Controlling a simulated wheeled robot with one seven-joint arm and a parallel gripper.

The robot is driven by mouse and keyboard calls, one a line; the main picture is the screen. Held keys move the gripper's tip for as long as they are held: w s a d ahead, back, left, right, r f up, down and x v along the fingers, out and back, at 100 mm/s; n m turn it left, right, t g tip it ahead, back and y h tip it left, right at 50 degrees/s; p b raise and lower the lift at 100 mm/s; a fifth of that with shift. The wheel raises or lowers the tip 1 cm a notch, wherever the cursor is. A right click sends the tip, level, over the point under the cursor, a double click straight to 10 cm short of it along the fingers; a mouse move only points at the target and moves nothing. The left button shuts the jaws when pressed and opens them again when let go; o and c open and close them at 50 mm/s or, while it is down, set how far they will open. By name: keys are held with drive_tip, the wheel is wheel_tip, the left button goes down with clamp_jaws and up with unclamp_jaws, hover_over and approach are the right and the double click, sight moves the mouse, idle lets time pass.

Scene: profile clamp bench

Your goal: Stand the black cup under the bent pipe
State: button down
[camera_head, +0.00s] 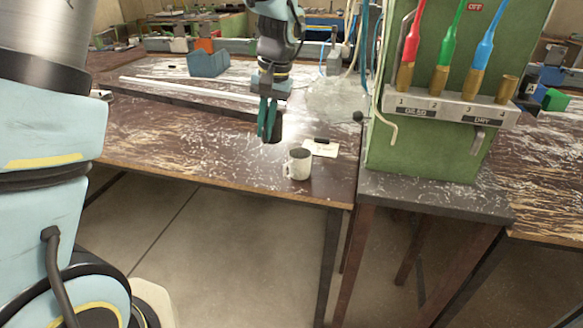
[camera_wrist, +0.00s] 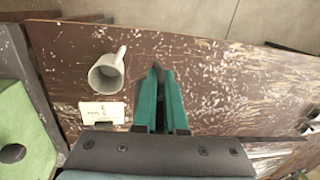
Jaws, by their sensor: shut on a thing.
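My gripper (camera_head: 268,122) has teal fingers shut on a small dark thing, which looks like the black cup (camera_head: 277,128). It is held above the brown bench, left of and behind the grey-white mug. In the wrist view my gripper (camera_wrist: 161,98) points at the bench, and only a dark sliver of the black cup (camera_wrist: 157,70) shows between the fingertips. A pale bent pipe (camera_head: 387,126) comes out at the left side of the green panel, over the right-hand bench edge. A shorter bent piece (camera_head: 478,141) hangs under the shelf.
The grey-white mug (camera_head: 298,164) stands near the front edge, also in the wrist view (camera_wrist: 107,74). A small card (camera_head: 321,148) lies behind it. The green panel (camera_head: 430,150) carries a shelf with coloured-handled tools (camera_head: 447,60). Pale metal profiles (camera_head: 190,90) lie at the back left.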

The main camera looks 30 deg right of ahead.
drive_tip(key=f, duration=0.3)
drive_tip(key=f+p, duration=0.1)
drive_tip(key=f, duration=0.2)
drive_tip(key=f+p, duration=0.1)
drive_tip(key=f, duration=0.2)
drive_tip(key=shift+s+d+f, duration=0.25)
drive_tip(key=shift+d+f, duration=0.05)
drive_tip(key=shift+d, duration=0.05)
drive_tip(key=shift+f, duration=0.2)
drive_tip(key=c, duration=1)
unclamp_jaws()
drive_tip(key=shift+r, duration=0.1)
